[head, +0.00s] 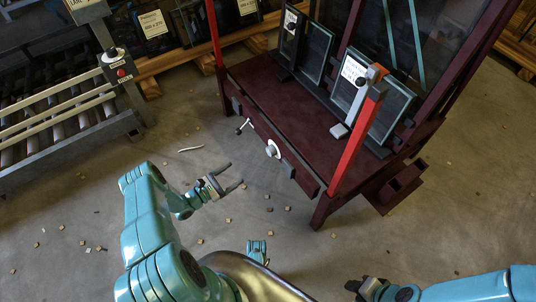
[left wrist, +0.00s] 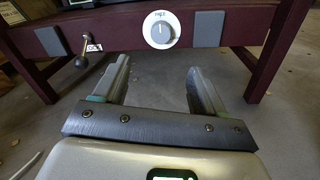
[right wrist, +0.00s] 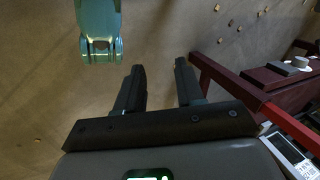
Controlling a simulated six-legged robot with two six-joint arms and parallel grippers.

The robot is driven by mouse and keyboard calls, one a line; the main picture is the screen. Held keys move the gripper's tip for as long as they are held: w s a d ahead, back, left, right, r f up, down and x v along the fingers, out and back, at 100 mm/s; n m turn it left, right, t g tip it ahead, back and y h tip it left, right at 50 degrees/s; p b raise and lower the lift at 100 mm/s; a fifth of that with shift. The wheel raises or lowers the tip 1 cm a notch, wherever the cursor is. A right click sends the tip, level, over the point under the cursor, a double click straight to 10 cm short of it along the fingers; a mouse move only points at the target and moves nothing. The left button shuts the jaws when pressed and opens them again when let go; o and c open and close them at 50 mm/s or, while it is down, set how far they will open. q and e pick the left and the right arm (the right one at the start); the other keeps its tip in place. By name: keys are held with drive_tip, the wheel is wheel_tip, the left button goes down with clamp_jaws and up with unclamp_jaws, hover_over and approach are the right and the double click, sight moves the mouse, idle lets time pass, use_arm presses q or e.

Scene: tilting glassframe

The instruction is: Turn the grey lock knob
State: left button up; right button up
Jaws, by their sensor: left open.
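The grey lock knob (head: 272,149) is a round dial on a pale disc, set on the front beam of the dark red frame (head: 300,171). In the left wrist view the knob (left wrist: 161,30) faces me, its pointer mark upright under small lettering. My left gripper (head: 235,174) is open and empty, in front of the beam and short of the knob. In the left wrist view its fingers (left wrist: 158,68) lie apart below the knob. My right gripper (right wrist: 159,66) is open and empty over the floor, away from the frame.
A ball-ended crank lever (left wrist: 82,61) hangs on the beam left of the knob. Grey pads (left wrist: 205,29) flank the knob. A red arm (head: 357,140) rises at the frame's right. A roller conveyor (head: 60,110) stands at left. Small chips litter the floor.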

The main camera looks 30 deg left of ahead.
use_arm(q)
drive_tip(key=b+x, duration=0.4)
drive_tip(key=x, duration=1.2)
drive_tip(key=shift+d, duration=0.15)
use_arm(e)
drive_tip(key=shift+t, duration=0.3)
drive_tip(key=f, duration=0.1)
drive_tip(key=w+f, duration=0.1)
drive_tip(key=f, duration=0.2)
drive_tip(key=shift+w+d, duration=0.35)
use_arm(q)
drive_tip(key=shift+f, duration=0.1)
drive_tip(key=shift+s, duration=0.1)
drive_tip(key=c, duration=1.1)
